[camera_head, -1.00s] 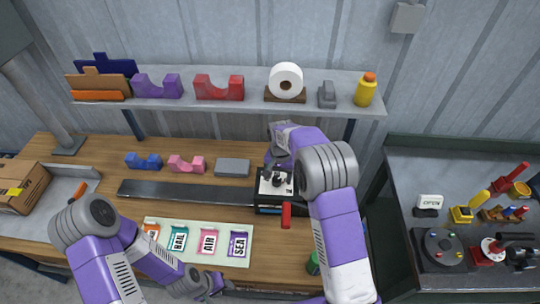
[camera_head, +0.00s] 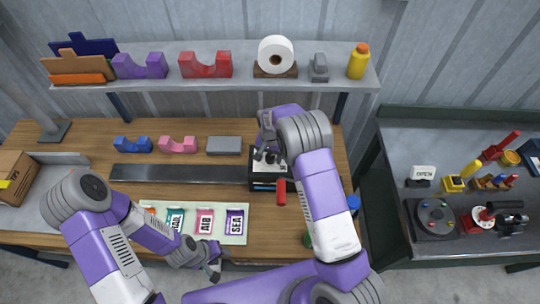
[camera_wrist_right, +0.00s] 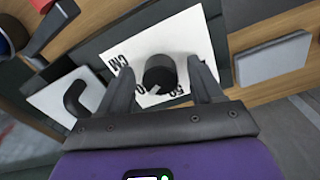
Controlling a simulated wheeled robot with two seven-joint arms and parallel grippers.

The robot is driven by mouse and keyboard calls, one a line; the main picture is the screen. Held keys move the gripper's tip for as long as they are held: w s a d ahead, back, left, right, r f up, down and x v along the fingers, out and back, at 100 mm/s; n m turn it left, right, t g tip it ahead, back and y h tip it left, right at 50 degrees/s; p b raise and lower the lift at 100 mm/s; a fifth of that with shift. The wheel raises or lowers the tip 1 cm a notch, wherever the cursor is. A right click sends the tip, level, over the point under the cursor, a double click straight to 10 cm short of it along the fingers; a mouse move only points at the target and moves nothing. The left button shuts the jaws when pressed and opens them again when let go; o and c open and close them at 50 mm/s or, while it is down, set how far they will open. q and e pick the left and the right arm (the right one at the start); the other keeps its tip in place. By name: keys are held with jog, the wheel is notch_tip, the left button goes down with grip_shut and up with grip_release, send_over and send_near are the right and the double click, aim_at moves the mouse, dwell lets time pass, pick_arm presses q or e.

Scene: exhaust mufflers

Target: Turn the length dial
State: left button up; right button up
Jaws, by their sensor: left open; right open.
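The length dial (camera_wrist_right: 160,73) is a dark round knob on a white plate (camera_wrist_right: 118,52) marked "CM" and "50". The plate tops a black machine (camera_head: 257,183) on the wooden bench. My right gripper (camera_wrist_right: 162,66) is open, with one finger on either side of the dial and small gaps visible. In the head view my right gripper (camera_head: 268,157) is over the machine's top and hides most of the dial. My left gripper (camera_head: 215,268) is open and empty, low near the bench's front edge, away from the machine.
A red handle (camera_head: 281,192) sticks out at the machine's front right. A black curved lever (camera_wrist_right: 75,98) stands beside the dial plate. A long dark rail (camera_head: 178,174) runs left of the machine. A label sheet (camera_head: 188,234) lies in front. A grey block (camera_head: 224,146) sits behind.

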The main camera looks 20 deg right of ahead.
jog(key=c, duration=1.1)
